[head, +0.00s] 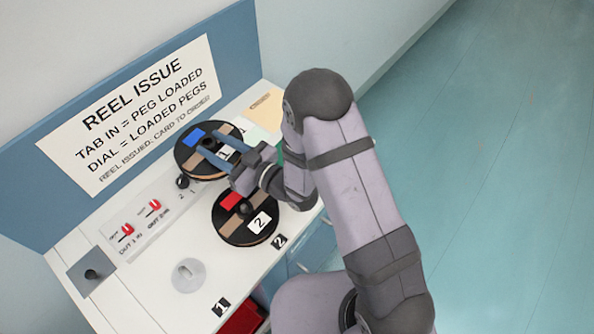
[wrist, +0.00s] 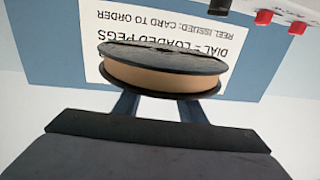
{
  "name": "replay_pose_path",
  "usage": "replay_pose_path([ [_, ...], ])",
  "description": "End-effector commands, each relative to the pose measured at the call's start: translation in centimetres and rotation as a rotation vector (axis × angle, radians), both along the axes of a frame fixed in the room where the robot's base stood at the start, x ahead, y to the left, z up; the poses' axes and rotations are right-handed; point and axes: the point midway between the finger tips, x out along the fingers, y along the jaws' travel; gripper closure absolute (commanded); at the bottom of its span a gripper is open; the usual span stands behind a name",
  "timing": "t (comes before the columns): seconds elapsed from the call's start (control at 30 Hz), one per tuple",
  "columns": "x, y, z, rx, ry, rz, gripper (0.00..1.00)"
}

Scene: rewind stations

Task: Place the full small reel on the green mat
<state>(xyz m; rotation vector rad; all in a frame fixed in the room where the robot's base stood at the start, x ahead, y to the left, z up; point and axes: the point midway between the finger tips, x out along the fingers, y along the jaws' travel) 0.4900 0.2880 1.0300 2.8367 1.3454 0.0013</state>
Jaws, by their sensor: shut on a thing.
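A black reel (head: 189,163) with a blue label and tan winding is at the back of the bench in the head view. My gripper (head: 216,146) is shut on this reel, its two blue fingers reaching over it. The wrist view shows the held reel (wrist: 160,72) edge-on, tan winding between black flanges, with the fingers (wrist: 160,108) reaching to it. It seems raised, but its height is unclear. A second black reel (head: 232,227) with a red label and a number 2 is in front. A pale green patch (head: 246,131), perhaps the mat, is partly hidden behind my gripper and arm.
A tan card (head: 266,109) lies at the back right. Red switches (head: 127,231) sit on a panel at the left, with a small black knob (head: 183,181) near the reels.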

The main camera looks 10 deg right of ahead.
Motion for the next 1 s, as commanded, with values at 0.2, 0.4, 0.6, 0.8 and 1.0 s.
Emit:
replay_pose_path([
  [0.2,2.9,-7.5,-0.5,0.002,-0.008,-0.037,1.00],
  [0.4,3.6,-14.1,-1.0,0.001,-0.006,-0.065,1.00],
  [0.6,3.1,-19.3,-1.6,0.003,-0.003,-0.086,1.00],
  [0.8,2.4,-22.1,-2.0,0.002,-0.002,-0.098,1.00],
  [1.0,2.1,-23.0,-2.1,0.002,-0.002,-0.101,1.00],
])
